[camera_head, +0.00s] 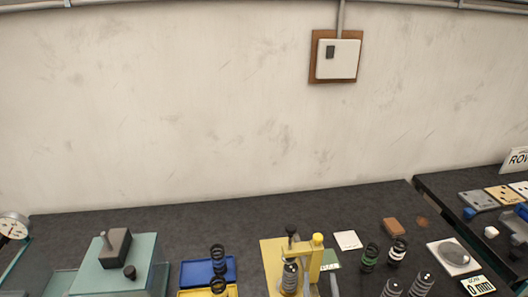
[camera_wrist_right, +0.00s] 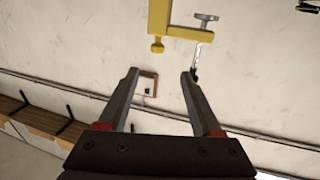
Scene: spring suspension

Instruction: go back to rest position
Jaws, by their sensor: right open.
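My right gripper (camera_wrist_right: 160,74) shows in the right wrist view. Its two dark fingers with red bases are spread apart, and nothing is held between them. It points toward the pale wall, with a small brown-backed wall box (camera_wrist_right: 149,84) visible beyond the gap. A yellow frame with knobs (camera_wrist_right: 172,14) shows above the fingers and apart from them. I cannot make out either gripper in the head view. There, a yellow fixture (camera_head: 316,262) stands on the dark bench with a spring unit (camera_head: 289,278) in it.
A scale (camera_head: 455,254) sits at right. The bench's back strip is clear.

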